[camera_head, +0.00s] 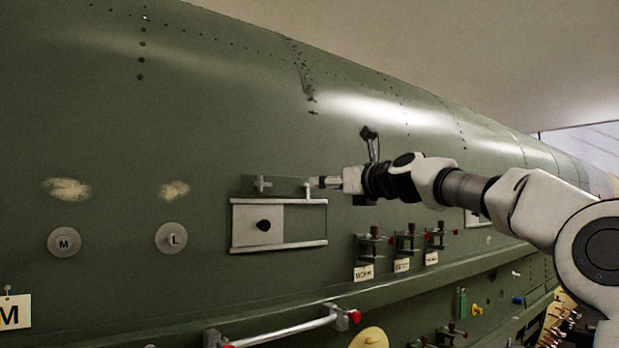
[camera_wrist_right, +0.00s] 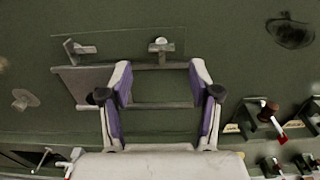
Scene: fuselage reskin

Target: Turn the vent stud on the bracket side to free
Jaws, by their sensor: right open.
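A vent on the green fuselage has a pale framed opening (camera_head: 292,244) with a sliding plate and black knob (camera_head: 264,225) at its left. Above it runs a thin strip with a stud at each end. The right stud (camera_head: 308,191) shows there with a roughly level bar (camera_wrist_right: 161,46). My right gripper (camera_head: 322,183) is close to the right stud. In the wrist view its fingers (camera_wrist_right: 161,80) are spread, with that stud beyond the gap; contact cannot be told. My left gripper is out of view.
Several clamp-like brackets (camera_head: 406,240) with tags stand on the ledge right of the vent. A silver handle bar (camera_head: 285,331) is below. The skin above the vent is clear.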

